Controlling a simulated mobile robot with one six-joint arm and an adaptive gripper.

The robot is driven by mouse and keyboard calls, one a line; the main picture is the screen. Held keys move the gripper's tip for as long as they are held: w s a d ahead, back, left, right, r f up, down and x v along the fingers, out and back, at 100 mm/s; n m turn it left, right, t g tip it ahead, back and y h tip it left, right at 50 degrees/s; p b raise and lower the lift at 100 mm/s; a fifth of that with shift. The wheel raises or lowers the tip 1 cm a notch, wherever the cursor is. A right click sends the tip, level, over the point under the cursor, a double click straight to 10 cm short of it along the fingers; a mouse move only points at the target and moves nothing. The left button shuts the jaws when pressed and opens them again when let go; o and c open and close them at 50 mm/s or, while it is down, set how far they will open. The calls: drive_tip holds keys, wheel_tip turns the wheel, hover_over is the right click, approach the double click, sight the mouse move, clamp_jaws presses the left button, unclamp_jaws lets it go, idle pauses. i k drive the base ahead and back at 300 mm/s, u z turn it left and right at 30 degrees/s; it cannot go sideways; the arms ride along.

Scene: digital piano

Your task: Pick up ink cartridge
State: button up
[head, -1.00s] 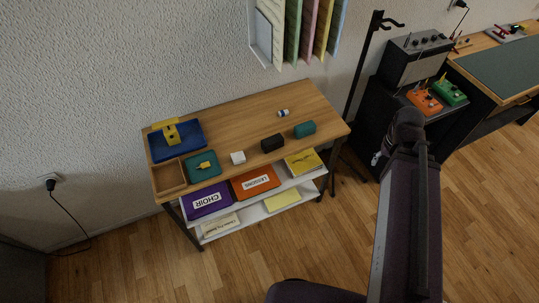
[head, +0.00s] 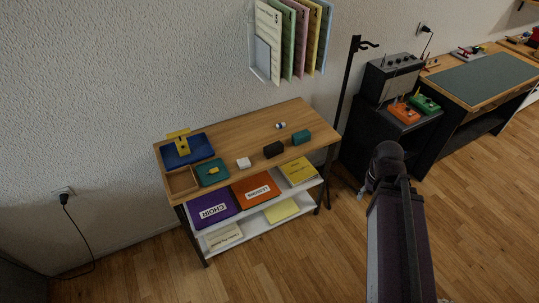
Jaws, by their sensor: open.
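A small black block (head: 273,150) lies on the wooden top of the shelf unit (head: 240,138), near its front edge. It may be the ink cartridge, but it is too small to be sure. A teal block (head: 301,137) lies to its right and a white block (head: 244,163) to its left. A small white and blue cylinder (head: 281,125) lies behind them. My arm rises at the lower right, to the right of the unit and apart from it. My gripper's fingers cannot be made out; the arm hides them.
A blue tray (head: 199,153) with a yellow tool, a wooden box (head: 182,181) and a teal tray (head: 211,172) fill the left of the top. Folders (head: 256,189) lie below. A black stand (head: 343,120) and amplifier (head: 391,77) are at right. Floor in front is clear.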

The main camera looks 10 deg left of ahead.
sight(276, 148)
drive_tip(key=u, duration=0.05)
drive_tip(key=k, duration=0.3)
drive_tip(key=u, duration=0.7)
drive_tip(key=i, duration=0.5)
